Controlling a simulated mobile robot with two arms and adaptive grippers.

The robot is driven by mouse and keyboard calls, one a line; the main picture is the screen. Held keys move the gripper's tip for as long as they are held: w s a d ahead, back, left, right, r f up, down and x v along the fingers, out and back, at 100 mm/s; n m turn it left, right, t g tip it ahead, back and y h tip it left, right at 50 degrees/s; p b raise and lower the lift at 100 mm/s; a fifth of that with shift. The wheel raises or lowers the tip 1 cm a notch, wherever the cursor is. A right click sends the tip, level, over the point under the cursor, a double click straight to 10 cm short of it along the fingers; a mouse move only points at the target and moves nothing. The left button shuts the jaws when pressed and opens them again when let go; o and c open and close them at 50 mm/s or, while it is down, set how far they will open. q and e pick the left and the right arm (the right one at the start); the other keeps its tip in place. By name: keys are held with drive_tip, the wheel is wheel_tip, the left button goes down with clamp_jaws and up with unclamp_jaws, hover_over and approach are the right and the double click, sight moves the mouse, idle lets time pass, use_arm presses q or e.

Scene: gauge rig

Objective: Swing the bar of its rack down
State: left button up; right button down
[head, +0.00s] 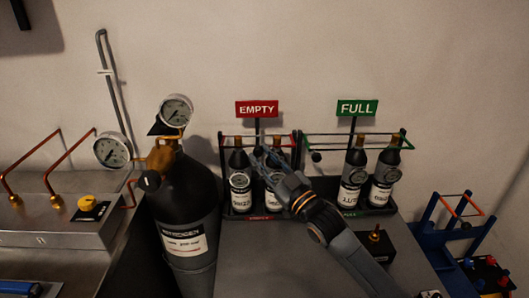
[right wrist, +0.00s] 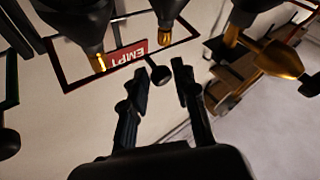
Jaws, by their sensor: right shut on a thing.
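The EMPTY rack (head: 222,172) stands against the wall under a red EMPTY sign (head: 257,108) and holds two dark bottles with white labels. Its red-edged upper frame also shows in the right wrist view (right wrist: 62,72). A black ball knob (right wrist: 159,73) sits at the tips of my right gripper (right wrist: 163,76), which is shut on it. In the head view the right gripper (head: 262,155) reaches in from the lower right in front of this rack and covers part of its bar and right bottle. The bar's exact angle is hard to tell. My left gripper is out of view.
The FULL rack (head: 398,205) with two bottles stands to the right under a green sign (head: 357,107). A black nitrogen cylinder (head: 185,215) with gauges stands close on the left. A blue stand (head: 440,240) is at far right.

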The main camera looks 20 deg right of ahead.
drive_tip(key=shift+w+f, duration=0.1)
drive_tip(key=shift+f, duration=0.65)
drive_tip(key=c, duration=1.4)
unclamp_jaws()
drive_tip(key=shift+c, duration=0.2)
drive_tip(key=o, duration=0.3)
drive_tip(key=shift+w, duration=0.2)
drive_tip(key=shift+w+r, duration=0.1)
drive_tip(key=v, duration=1.2)
